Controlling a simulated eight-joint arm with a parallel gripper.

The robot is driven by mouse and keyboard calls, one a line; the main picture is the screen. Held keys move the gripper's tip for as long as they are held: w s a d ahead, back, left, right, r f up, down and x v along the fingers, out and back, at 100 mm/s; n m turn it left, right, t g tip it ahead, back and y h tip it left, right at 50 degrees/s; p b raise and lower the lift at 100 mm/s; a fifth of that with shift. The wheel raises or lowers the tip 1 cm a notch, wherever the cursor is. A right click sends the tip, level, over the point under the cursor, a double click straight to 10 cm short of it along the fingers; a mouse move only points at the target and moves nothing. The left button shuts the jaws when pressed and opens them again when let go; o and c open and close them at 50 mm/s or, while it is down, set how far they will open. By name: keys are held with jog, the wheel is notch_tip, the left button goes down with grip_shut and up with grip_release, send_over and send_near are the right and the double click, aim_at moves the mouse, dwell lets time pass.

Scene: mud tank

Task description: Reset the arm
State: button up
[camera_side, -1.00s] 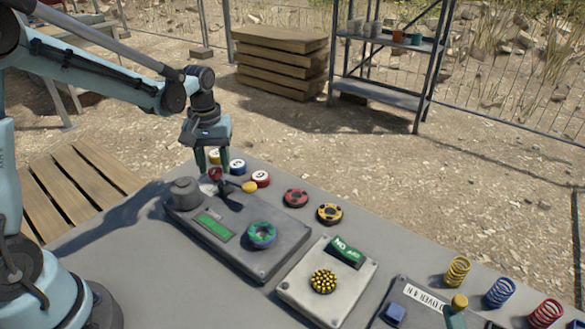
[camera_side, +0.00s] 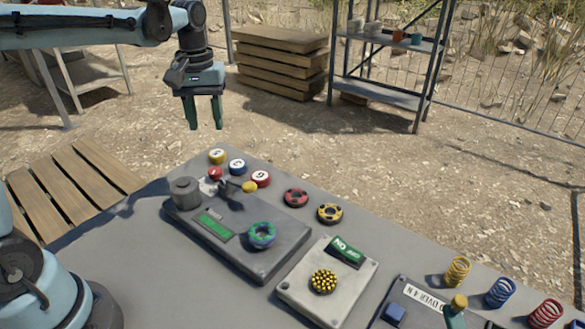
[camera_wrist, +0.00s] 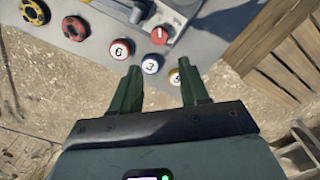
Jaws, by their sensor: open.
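My gripper (camera_side: 205,112) is open and empty, raised in the air above the far left corner of the grey table (camera_side: 110,245) in the side view. Its two green fingers point down and are apart. In the wrist view my gripper (camera_wrist: 165,85) shows its fingers spread, with nothing between them touching them. Below it are numbered round pieces: a yellow one (camera_side: 217,156), a blue one (camera_side: 237,167) and a red one (camera_side: 261,178). The dark panel (camera_side: 275,262) with a lever (camera_side: 228,190), a red knob (camera_side: 215,174) and a green ring (camera_side: 262,235) stands nearby.
A red disc (camera_side: 296,197) and a yellow disc (camera_side: 329,213) lie on the table. A light panel (camera_side: 300,290) and coloured springs (camera_side: 500,292) are toward the right. Wooden pallets (camera_side: 75,190), stacked boards (camera_side: 280,62) and a metal shelf (camera_side: 385,95) stand around the table.

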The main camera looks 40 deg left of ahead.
jog(key=shift+s, duration=0.1)
jog(key=s+d+f+m+t, duration=0.3)
jog(key=s+d+m+t, duration=0.4)
jog(key=s, duration=0.3)
jog(key=shift+d+m, duration=0.5)
jog(key=shift+d, duration=0.05)
dwell(0.6)
